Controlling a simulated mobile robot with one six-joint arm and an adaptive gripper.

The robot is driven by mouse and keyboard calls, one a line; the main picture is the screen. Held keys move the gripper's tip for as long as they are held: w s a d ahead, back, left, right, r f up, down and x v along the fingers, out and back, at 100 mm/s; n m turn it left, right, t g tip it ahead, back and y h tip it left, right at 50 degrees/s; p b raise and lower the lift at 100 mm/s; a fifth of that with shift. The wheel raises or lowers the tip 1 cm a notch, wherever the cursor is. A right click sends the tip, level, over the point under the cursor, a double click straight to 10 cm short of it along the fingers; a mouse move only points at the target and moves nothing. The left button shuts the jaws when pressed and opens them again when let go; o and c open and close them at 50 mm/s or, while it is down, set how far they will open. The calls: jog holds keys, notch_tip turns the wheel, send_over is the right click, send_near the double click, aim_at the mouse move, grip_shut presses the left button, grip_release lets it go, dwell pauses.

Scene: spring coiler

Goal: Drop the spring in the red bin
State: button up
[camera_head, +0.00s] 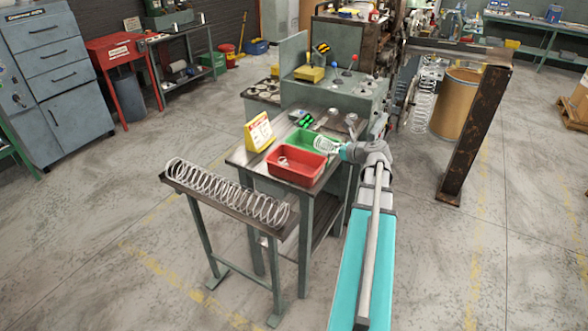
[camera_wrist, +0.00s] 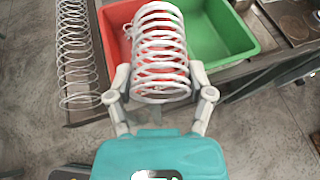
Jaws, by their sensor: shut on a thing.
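My gripper (camera_wrist: 160,93) is shut on a white coil spring (camera_wrist: 160,50), with one finger on each side of it in the wrist view. The spring also shows small at the end of my arm in the head view (camera_head: 327,146). The red bin (camera_head: 296,180) stands on a small table, and something small and pale lies in it. In the wrist view the red bin (camera_wrist: 112,50) is partly hidden behind the held spring, which overlaps both it and the green bin (camera_wrist: 215,40). I cannot tell how high the spring is above them.
The green bin (camera_head: 300,138) stands just behind the red one. A yellow sign (camera_head: 259,132) stands to their left. The machine (camera_head: 335,97) stands behind the table, and a rusty post (camera_head: 474,135) is at right.

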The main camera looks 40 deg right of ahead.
jog(key=w+a+r+n+y+p, duration=0.1)
jog(key=w+y, duration=0.1)
jog(key=w, duration=0.3)
jog(key=w+a+r+n+g+y+p, duration=0.1)
jog(key=w+n+y, duration=0.1)
jog(key=w, duration=0.4)
jog(key=shift+w+r+n, duration=0.2)
jog(key=shift+r+n, duration=0.05)
jog(key=shift+n, duration=0.05)
jog(key=shift+a+f, duration=0.1)
jog(key=shift+f, duration=0.1)
jog(key=shift+f+b, duration=2.85)
jog(key=o, duration=1.2)
